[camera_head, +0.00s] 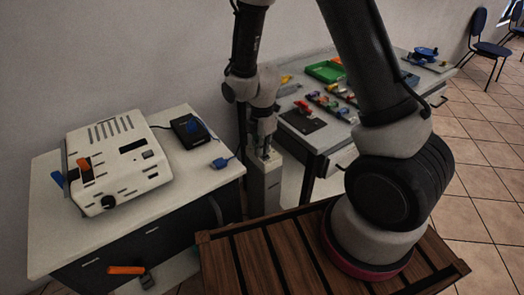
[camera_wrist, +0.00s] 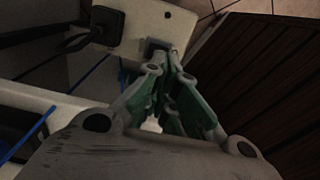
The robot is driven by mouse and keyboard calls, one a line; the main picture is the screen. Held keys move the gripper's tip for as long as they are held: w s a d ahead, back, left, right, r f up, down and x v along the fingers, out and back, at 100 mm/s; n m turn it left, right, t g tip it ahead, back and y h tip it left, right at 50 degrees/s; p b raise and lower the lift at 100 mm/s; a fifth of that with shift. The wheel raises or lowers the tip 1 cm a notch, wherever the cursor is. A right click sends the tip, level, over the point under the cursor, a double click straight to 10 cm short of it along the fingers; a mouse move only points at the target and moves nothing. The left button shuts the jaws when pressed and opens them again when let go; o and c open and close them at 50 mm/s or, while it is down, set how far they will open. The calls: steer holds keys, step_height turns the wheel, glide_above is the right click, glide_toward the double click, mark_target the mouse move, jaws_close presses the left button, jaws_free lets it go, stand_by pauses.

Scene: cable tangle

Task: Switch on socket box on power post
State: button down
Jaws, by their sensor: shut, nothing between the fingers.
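The power post (camera_head: 264,187) is a narrow pale upright box between the two tables. In the wrist view its pale socket box face (camera_wrist: 136,42) carries a black plug (camera_wrist: 106,24) at the left. A dark square, perhaps the switch (camera_wrist: 152,43), lies right at my fingertips. My gripper (camera_head: 265,153) is shut and empty, pointing down at the top of the post. In the wrist view the tips of my gripper (camera_wrist: 166,50) meet at the dark square's edge. I cannot tell whether they touch it, or its switch state.
A white toaster-like appliance (camera_head: 115,160) and a black device (camera_head: 189,131) stand on the left table. A blue connector (camera_head: 222,162) lies near its right edge. The right table holds a green tray (camera_head: 325,71) and small parts. A slatted wooden surface (camera_head: 290,262) is in front.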

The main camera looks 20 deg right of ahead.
steer(key=shift+f, duration=0.65)
steer(key=shift+s+f, duration=0.1)
steer(key=shift+f, duration=0.2)
